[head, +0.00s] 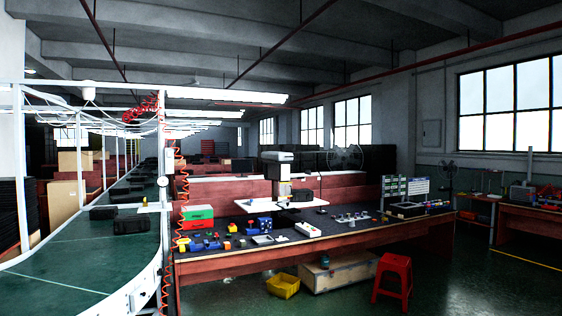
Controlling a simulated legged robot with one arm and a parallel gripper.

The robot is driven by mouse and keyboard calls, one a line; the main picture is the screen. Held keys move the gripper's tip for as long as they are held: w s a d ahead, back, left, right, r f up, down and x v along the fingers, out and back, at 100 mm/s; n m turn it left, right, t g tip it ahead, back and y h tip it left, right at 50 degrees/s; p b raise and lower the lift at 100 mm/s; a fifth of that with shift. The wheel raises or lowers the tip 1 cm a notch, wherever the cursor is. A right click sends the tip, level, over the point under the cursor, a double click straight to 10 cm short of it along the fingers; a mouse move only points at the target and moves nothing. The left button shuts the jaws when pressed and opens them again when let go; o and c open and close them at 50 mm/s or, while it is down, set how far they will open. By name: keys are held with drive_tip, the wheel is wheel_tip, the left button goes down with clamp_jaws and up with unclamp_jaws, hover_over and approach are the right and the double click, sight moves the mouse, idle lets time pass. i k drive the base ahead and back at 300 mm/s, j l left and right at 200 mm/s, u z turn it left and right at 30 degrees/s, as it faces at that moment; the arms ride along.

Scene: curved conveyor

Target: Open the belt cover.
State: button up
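The curved conveyor (75,268) fills the left of the head view. It has a green belt surface and a pale rim, with white frame posts above it. I cannot make out a separate belt cover or whether one is open or shut. Black cases lie on the belt, one nearer (131,225) and others farther back. A small light-coloured bracket (155,207) stands at the belt's right edge. My gripper is not in view.
A long red workbench (330,245) with tools, colored parts and a white machine (283,172) stands right of the conveyor. Green floor is clear at the lower right.

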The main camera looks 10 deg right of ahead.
sight(279, 156)
drive_tip(key=i+u, duration=0.1)
drive_tip(key=i, duration=4.35)
